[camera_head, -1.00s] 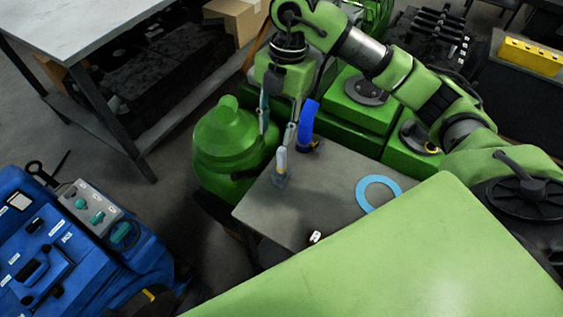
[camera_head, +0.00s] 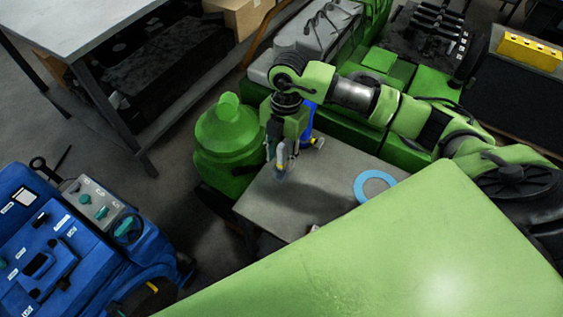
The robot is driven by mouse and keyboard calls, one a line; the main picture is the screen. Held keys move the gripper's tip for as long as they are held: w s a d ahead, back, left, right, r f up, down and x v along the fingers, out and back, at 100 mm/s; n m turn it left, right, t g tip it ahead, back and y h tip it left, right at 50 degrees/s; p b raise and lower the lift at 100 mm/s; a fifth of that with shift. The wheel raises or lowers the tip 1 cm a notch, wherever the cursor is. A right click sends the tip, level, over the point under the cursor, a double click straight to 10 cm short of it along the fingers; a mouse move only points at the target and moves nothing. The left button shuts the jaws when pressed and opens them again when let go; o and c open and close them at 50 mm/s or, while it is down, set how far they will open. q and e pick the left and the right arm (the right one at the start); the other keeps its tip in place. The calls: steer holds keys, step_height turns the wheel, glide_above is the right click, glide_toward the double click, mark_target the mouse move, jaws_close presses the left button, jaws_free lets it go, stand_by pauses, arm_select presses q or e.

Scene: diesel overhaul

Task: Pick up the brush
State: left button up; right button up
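A small upright piece (camera_head: 281,160) with a pale, yellowish upper part and a blue-grey foot stands near the left corner of the grey table (camera_head: 320,205); it looks like the brush, though it is too small to be sure. My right gripper (camera_head: 282,152) points down directly over it. Its fingers appear apart, one on each side of the upper part, and I cannot see clear contact. A blue curved piece (camera_head: 307,118) stands just behind, partly hidden by the gripper. My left gripper is not in view.
A light blue ring (camera_head: 375,187) lies on the table's right side. A green rounded tank (camera_head: 226,145) stands close at the left, and green machinery (camera_head: 400,155) borders the back. A blue machine (camera_head: 60,245) is at lower left. The table's middle is clear.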

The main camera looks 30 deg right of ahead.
steer(key=shift+f, duration=0.55)
jaws_close()
steer(key=shift+r, duration=0.1)
